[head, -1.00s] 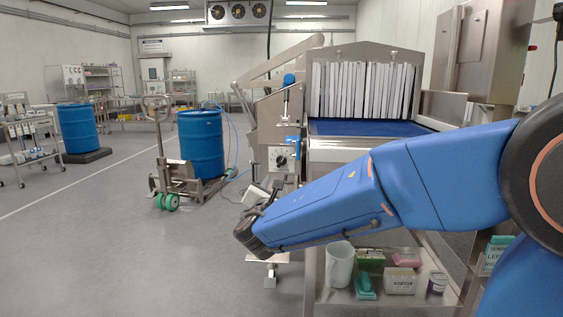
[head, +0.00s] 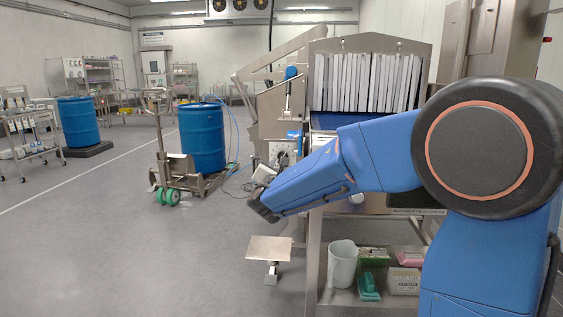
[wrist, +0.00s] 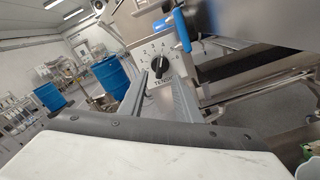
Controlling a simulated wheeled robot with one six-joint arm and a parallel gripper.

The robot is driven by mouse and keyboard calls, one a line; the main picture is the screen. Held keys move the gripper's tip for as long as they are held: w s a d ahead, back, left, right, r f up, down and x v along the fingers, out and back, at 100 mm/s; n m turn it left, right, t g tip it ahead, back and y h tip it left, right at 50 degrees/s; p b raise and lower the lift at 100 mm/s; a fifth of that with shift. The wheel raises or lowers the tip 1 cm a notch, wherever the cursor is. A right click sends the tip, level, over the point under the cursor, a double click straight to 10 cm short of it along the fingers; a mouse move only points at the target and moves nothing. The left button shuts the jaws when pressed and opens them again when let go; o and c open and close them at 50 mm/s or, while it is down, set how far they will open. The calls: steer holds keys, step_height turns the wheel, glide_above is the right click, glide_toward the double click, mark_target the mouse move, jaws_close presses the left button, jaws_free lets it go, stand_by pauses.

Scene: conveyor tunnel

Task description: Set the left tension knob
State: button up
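The tension knob (wrist: 158,66) is a black knob on a pale dial plate with numbers, on the side of the steel conveyor machine. Its pointer setting is too small to read. In the wrist view my gripper (wrist: 158,82) has its two grey fingers apart, with the knob showing beyond and between their tips. No contact with the knob can be made out. In the head view the dial plate (head: 286,148) is partly hidden by my gripper (head: 273,166) and arm, and the knob is hard to make out there.
A blue-tipped lever (head: 291,73) stands above the dial. The strip-curtained tunnel (head: 365,82) is to the right. A blue drum (head: 202,137) on a pallet truck stands left. A pedal plate (head: 269,249) and a shelf with a jug (head: 342,264) are below. Open floor lies left.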

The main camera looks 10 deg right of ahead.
steer(key=x, duration=0.7)
steer(key=shift+f, duration=0.1)
jaws_close()
